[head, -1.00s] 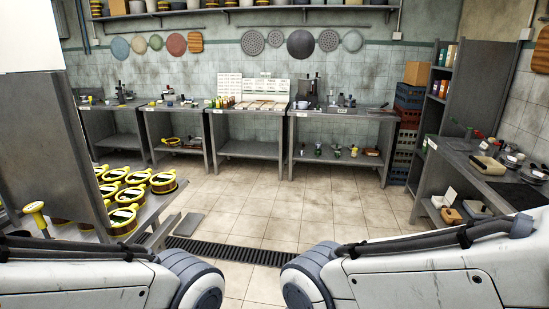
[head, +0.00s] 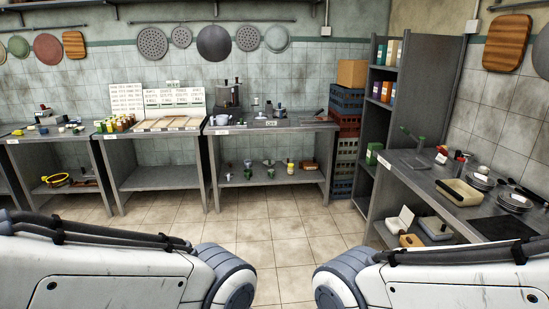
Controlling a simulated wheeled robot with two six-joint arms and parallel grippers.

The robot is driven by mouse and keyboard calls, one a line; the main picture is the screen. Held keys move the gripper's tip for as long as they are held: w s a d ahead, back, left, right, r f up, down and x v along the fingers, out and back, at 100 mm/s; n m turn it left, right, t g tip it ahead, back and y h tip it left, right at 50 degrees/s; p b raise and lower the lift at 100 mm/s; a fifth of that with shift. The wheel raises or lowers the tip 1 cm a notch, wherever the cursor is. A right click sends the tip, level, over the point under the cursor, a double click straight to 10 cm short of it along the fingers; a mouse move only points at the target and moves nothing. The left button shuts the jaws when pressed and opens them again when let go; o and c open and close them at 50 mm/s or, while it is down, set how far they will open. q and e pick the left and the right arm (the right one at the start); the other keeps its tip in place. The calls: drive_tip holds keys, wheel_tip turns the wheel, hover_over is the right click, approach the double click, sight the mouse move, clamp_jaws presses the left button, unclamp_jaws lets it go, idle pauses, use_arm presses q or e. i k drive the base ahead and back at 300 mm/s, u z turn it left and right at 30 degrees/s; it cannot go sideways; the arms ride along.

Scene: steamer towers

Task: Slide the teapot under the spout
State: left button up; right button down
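A small white vessel (head: 221,119) stands at the left front of the back table with the dark machine. It may be the teapot, but it is too small to be sure. The dark upright machine (head: 228,96) stands just behind it, against the wall; its spout cannot be made out. Only my arm links show at the bottom of the head view. Both my grippers are out of view, and the vessel is well beyond my arms.
The vessel stands on a grey metal table (head: 275,126). Left of it is a table with white sign boards (head: 174,98). Stacked crates (head: 345,135) and a tall shelf (head: 384,95) stand to its right. A side counter (head: 425,177) runs along the right. The tiled floor (head: 270,225) ahead is clear.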

sight(221, 119)
drive_tip(key=z, duration=0.05)
drive_tip(key=i, duration=1.95)
drive_tip(key=u, duration=0.2)
drive_tip(key=i, duration=1.95)
drive_tip(key=u, duration=0.55)
drive_tip(key=i, duration=1.05)
drive_tip(key=u, duration=0.15)
